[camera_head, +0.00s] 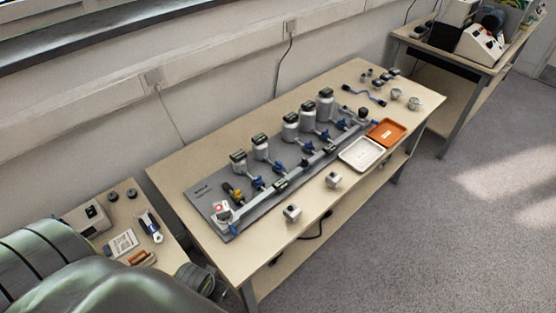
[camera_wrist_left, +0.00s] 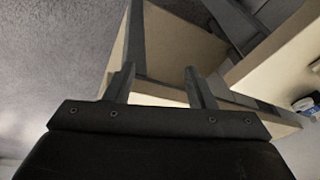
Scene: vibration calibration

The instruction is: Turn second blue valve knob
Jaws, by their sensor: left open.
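A row of small blue valve knobs runs along the grey manifold plate (camera_head: 205,203) on the main table. One blue knob (camera_head: 257,183) is near the left end, and a second blue knob (camera_head: 279,167) is to its right. More blue knobs follow toward the right. No knob is in that view. Neither gripper shows in the head view.
Grey cylinders (camera_head: 291,127) stand behind the knobs. A white tray (camera_head: 361,155) and an orange tray (camera_head: 387,133) lie to the right. Small metal blocks (camera_head: 292,212) sit near the front edge. A side table (camera_head: 119,215) stands at left. The floor at right is clear.

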